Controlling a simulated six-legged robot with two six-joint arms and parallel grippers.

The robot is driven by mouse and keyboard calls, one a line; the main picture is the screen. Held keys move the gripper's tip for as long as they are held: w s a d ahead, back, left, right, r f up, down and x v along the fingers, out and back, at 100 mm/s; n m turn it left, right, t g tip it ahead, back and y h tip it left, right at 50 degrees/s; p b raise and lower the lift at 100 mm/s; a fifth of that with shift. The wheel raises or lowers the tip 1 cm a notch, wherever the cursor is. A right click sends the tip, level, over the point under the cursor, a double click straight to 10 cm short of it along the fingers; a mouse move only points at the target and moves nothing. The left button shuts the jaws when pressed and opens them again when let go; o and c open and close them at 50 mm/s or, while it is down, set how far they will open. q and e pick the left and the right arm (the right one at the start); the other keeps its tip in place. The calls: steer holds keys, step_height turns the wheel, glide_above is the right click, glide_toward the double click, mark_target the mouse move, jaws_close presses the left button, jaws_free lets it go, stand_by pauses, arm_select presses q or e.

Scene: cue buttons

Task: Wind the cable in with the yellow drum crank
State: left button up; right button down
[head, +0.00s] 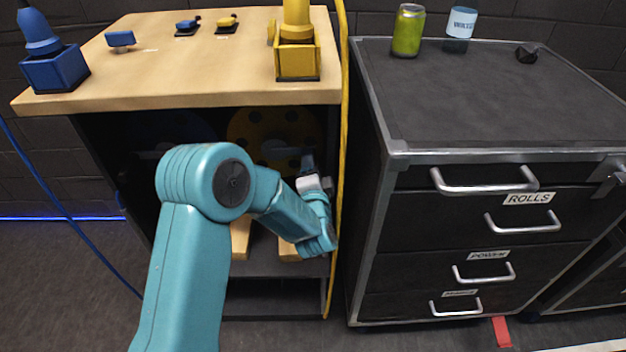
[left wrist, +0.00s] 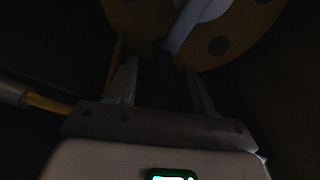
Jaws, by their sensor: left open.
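The yellow drum (head: 268,128) with dark round holes sits inside the dark cabinet under the wooden top; it also fills the top of the left wrist view (left wrist: 245,32). A grey crank arm (left wrist: 187,27) runs from the drum's pale hub down to a dark handle (left wrist: 163,68). My left gripper (head: 308,163) reaches into the cabinet in front of the drum. In the left wrist view its fingers (left wrist: 164,85) are open, one on each side of the dark handle; I cannot tell whether they touch it. The yellow cable (head: 342,150) hangs down the cabinet's right edge. My right gripper is not in view.
The wooden top (head: 160,75) carries a yellow cable fitting (head: 297,60), a blue one (head: 52,70) and small blue and yellow pieces. A grey drawer cabinet (head: 480,100) stands close on the right, with a green can (head: 408,30) on it. A blue cable (head: 60,200) hangs at left.

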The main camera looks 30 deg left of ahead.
arm_select(q)
steer(key=p+v, duration=0.1)
steer(key=v, duration=1.5)
